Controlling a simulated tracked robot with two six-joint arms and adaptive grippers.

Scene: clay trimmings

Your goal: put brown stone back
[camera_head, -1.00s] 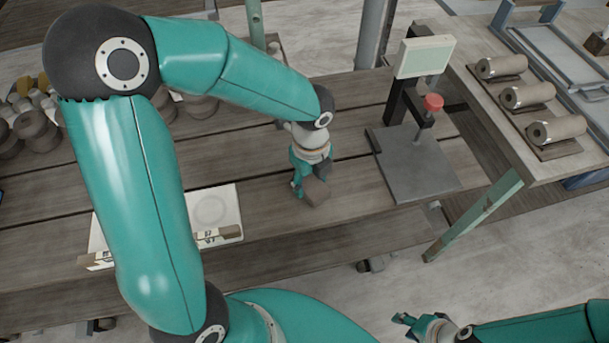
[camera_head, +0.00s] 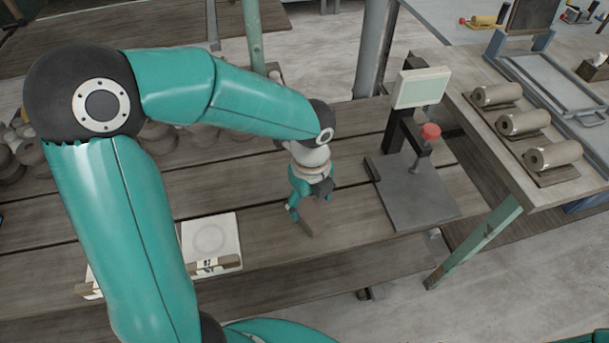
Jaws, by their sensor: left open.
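The brown stone (camera_head: 310,217) is a small grey-brown block on the wooden table, near the middle of the picture. My left gripper (camera_head: 303,207) points down at it, with its teal fingers open around or right beside the stone. The fingers cover part of the stone, and I cannot tell whether they touch it. My right gripper is out of view; only a sliver of teal arm shows at the lower right edge.
A stand with a grey base plate (camera_head: 418,205), a red knob and a pale screen is to the right. A white board (camera_head: 211,240) lies to the left. Brown rounded pieces (camera_head: 160,137) sit behind my left arm. Several clay cylinders (camera_head: 553,156) lie on the right-hand table.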

